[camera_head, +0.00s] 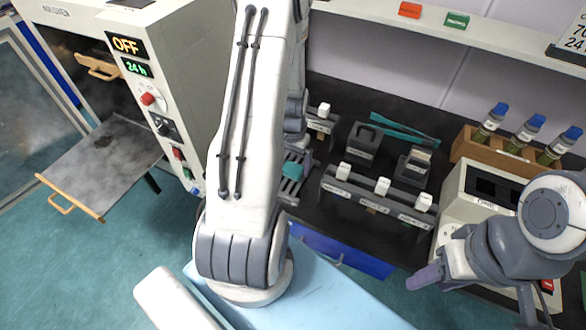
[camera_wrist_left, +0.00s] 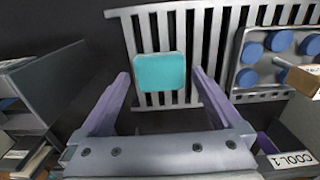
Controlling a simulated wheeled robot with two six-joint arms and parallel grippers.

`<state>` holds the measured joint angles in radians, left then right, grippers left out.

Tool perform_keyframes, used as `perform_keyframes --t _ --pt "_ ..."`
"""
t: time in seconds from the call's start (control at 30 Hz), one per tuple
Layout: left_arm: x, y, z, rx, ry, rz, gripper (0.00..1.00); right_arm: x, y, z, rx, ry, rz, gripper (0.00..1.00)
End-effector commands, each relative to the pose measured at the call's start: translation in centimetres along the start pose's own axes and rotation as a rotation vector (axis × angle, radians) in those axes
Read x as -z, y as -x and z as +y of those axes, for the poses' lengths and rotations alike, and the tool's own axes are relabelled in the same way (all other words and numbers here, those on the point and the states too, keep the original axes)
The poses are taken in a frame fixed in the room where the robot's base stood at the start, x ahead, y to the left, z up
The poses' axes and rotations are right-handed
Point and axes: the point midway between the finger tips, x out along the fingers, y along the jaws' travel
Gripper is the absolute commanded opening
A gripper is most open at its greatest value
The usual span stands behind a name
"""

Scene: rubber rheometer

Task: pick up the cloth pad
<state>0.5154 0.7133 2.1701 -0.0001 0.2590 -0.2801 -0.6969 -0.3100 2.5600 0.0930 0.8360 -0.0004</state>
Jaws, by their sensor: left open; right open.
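The cloth pad is a small teal square with rounded corners. In the left wrist view the pad (camera_wrist_left: 160,66) lies on a light grey slatted rack (camera_wrist_left: 206,45). My left gripper (camera_wrist_left: 160,78) is open, with its two purple fingers spread on either side of the pad in the picture and nothing between them held. In the head view a teal patch of the pad (camera_head: 292,171) shows beside my left arm, which hides the left fingertips. My right gripper (camera_head: 427,277) is open and empty at the right, over the bench front, away from the pad.
A tray with blue round pieces (camera_wrist_left: 249,84) stands right of the rack. A dark block (camera_wrist_left: 62,80) stands to the left. The oven (camera_head: 165,75) is open with its shelf (camera_head: 80,180) out. A wooden rack of blue-capped bottles (camera_head: 510,160) stands at the right.

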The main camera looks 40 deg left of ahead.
Motion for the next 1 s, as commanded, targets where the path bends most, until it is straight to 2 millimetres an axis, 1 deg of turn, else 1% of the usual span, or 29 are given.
perform_keyframes --t 0.03,0.1,0.33,0.37,0.4,0.47,0.5,0.53,0.57,0.83,0.97,1.0 --pt "-0.1 -0.6 0.0 -0.001 0.000 -0.002 1.00 0.0 0.1 0.0 0.000 0.000 0.000 0.50" --pt "0.0 -1.0 0.0 0.000 0.000 -0.001 1.00 0.0 0.1 0.0 0.000 0.000 0.000 0.50" --pt "0.0 -1.2 0.0 0.000 0.000 0.001 1.00 0.0 0.1 0.0 0.000 0.000 0.000 0.50" --pt "0.0 -1.2 0.0 0.000 0.000 0.001 0.96 0.0 0.1 0.0 0.000 0.000 0.000 0.50" --pt "0.0 -1.2 0.0 0.000 0.001 0.001 0.81 0.0 0.1 0.0 0.000 0.000 0.000 0.50" --pt "0.0 -1.1 0.0 0.000 0.001 0.001 0.58 0.0 0.1 0.0 0.000 0.000 0.000 0.50" --pt "0.0 -1.1 0.0 0.000 0.001 0.001 0.43 0.0 0.1 0.0 0.000 0.000 0.000 0.50" --pt "0.0 -1.1 0.0 0.000 0.001 0.001 0.31 0.0 0.1 0.0 0.000 0.000 0.000 0.50" --pt "0.0 -1.1 0.0 0.000 0.001 0.001 0.27 0.0 0.1 0.0 0.000 0.000 0.000 0.50" --pt "0.0 -1.0 0.0 0.000 0.001 0.002 0.27 0.0 0.1 0.0 0.000 0.000 0.000 0.50" --pt "0.1 -0.1 0.0 0.001 0.001 0.004 0.27 0.0 0.0 0.0 0.000 0.000 0.000 0.50" --pt "0.1 0.4 -0.1 0.001 0.001 0.005 0.27 0.0 -0.1 0.0 0.000 0.000 0.000 0.50"
